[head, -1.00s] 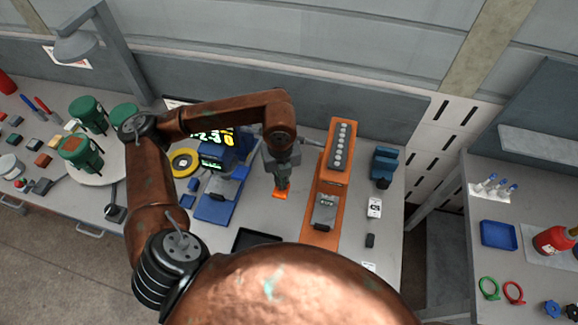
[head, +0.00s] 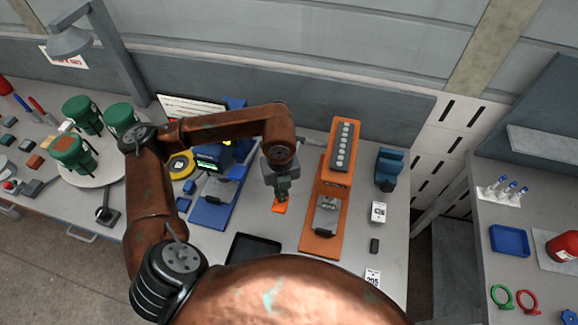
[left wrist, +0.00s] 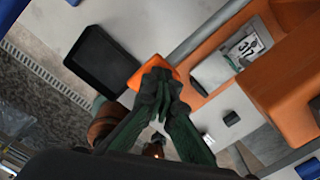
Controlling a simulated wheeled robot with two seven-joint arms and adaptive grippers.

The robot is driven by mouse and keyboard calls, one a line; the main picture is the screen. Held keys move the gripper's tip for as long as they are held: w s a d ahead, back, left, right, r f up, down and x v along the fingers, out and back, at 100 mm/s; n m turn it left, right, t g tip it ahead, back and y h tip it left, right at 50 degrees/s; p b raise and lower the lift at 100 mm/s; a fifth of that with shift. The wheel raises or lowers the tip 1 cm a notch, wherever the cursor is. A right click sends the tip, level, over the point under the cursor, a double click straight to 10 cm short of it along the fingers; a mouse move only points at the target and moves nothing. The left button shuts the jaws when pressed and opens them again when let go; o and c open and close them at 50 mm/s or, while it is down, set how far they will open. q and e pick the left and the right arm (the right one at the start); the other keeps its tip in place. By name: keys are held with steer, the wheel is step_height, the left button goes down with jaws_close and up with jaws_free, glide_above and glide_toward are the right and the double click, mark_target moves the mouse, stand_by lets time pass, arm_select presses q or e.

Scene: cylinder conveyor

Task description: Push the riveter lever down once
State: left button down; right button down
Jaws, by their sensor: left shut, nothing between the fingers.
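An orange bench device (head: 311,235), which looks like the riveter, stands right of my left gripper. It has a row of round silver parts (head: 342,155) along its raised back and a grey numbered plate (head: 327,215) at its front. A thin grey bar shows at its left side near my arm; I cannot tell if it is the lever. My right gripper is not in view.
A blue device with a screen (head: 212,213) stands left of the gripper. A black tray (head: 252,250) lies in front. A blue vise-like tool (head: 388,168) and small tags are right of the orange device. Green containers (head: 72,153) stand on a round plate at left.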

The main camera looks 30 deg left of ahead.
arm_select(q)
steer(key=shift+f, duration=0.35)
steer(key=shift+r+p, duration=1.4)
steer(key=shift+r, duration=1.15)
step_height(320, 180, up, 11)
steer(key=p, duration=0.5)
steer(key=shift+f, duration=0.2)
steer(key=shift+p, duration=0.3)
